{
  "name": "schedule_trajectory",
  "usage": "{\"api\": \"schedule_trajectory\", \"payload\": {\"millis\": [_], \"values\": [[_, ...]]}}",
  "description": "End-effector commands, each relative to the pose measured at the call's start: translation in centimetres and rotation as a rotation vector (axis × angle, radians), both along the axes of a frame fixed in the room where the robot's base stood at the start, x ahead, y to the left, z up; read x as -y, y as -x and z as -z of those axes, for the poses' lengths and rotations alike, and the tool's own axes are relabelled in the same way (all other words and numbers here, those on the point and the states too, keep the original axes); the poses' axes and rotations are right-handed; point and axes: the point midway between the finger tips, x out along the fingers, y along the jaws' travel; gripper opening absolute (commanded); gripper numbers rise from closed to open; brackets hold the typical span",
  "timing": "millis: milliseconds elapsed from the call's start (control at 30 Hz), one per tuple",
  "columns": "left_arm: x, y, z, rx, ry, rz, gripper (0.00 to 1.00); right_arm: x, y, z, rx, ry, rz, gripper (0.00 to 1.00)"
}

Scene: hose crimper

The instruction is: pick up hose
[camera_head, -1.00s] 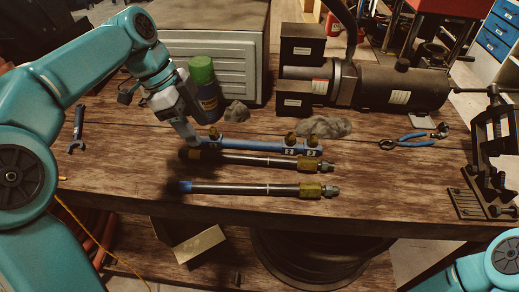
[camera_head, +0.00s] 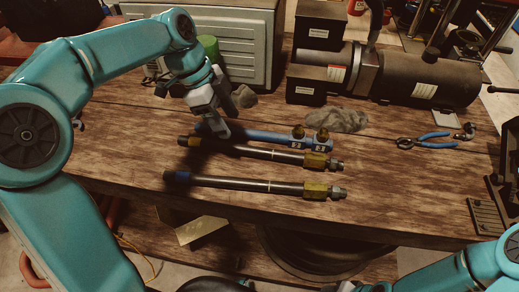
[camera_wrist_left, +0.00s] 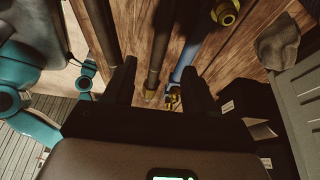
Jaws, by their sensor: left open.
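Two dark hoses with brass and steel end fittings lie roughly side by side on the wooden bench: a near one (camera_head: 250,183) with a blue left end and a far one (camera_head: 262,152) with a yellow band. A blue bar (camera_head: 268,138) with brass fittings lies just behind them. My left gripper (camera_head: 213,130) is open and empty, over the left part of the blue bar and the far hose. In the left wrist view, a dark hose (camera_wrist_left: 158,45) runs between the open fingers, with the blue bar (camera_wrist_left: 186,55) beside it. The fingertips' exact height is unclear. My right gripper is out of view.
A grey rock-like lump (camera_head: 335,119) and blue-handled pliers (camera_head: 428,140) lie behind and right. A black cylindrical machine (camera_head: 420,80) and a grey cabinet (camera_head: 240,35) stand at the back. The bench in front of the hoses is clear.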

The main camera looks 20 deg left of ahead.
Motion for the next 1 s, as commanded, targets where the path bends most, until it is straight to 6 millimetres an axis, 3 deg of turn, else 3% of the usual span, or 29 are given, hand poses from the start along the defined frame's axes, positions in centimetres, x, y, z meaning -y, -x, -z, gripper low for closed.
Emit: {"api": "schedule_trajectory", "payload": {"millis": [100,367,633,933,967,1000], "values": [[1.0,-0.2,2.3,-0.003,0.001,0.001,0.56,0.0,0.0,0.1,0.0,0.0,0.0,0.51],[1.9,-0.6,4.4,-0.002,0.0,0.001,0.56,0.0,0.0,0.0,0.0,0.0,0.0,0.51],[3.6,-1.4,8.1,-0.002,0.0,0.001,0.56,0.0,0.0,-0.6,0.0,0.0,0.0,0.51],[3.8,-1.5,8.8,0.001,0.0,0.0,0.56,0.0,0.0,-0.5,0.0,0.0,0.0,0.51],[3.8,-1.5,8.8,0.001,0.0,0.0,0.5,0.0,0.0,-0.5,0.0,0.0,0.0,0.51],[3.8,-1.5,8.8,0.001,0.0,0.0,0.37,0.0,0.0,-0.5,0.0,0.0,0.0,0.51]]}}
